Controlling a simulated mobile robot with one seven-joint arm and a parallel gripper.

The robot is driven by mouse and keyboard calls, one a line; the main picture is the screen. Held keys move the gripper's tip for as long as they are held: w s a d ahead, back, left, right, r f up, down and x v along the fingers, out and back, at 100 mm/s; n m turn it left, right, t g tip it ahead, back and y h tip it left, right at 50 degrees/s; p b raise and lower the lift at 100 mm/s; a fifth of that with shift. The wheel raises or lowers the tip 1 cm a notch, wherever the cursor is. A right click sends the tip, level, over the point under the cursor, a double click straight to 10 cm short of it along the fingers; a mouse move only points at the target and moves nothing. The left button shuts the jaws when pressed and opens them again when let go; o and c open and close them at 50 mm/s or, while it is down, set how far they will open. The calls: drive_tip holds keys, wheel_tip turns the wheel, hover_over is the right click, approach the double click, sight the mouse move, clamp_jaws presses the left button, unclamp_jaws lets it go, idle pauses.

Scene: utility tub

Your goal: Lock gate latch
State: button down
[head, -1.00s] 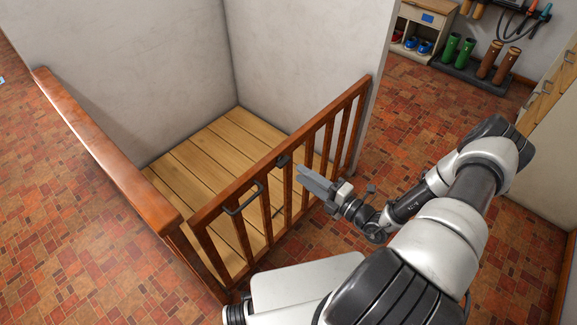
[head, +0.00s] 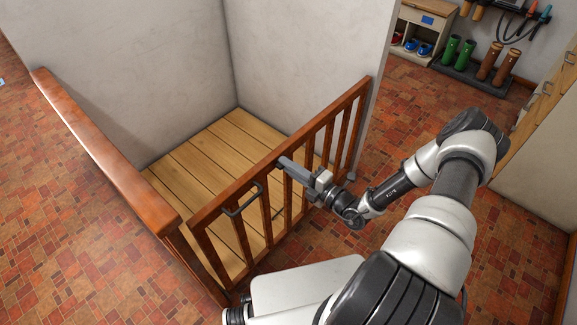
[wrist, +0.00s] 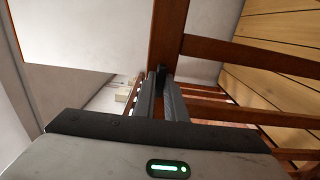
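The brown wooden gate (head: 303,135) has vertical bars and stands closed across the opening to a plank floor. My gripper (head: 282,162) reaches the gate's top rail from the right, beside the dark gate latch. In the head view my fingers cover the latch. In the wrist view my two grey fingers (wrist: 162,80) are close together, with the small dark latch (wrist: 161,71) between their tips against the brown wood. They look shut on it. The latch's exact position is hidden.
A dark pull handle (head: 243,204) is on the gate, left of my gripper. A wooden railing (head: 105,150) runs at left, and pale walls (head: 300,60) enclose the plank floor (head: 205,145). Boots (head: 460,52) stand at the back right. The tiled floor between is clear.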

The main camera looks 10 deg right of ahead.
idle(0.3)
drive_tip(key=n+p, duration=0.4)
drive_tip(key=n, duration=1.3)
drive_tip(key=shift+n+p, duration=0.35)
drive_tip(key=shift+n, duration=0.05)
idle(0.4)
drive_tip(key=c, duration=1.8)
unclamp_jaws()
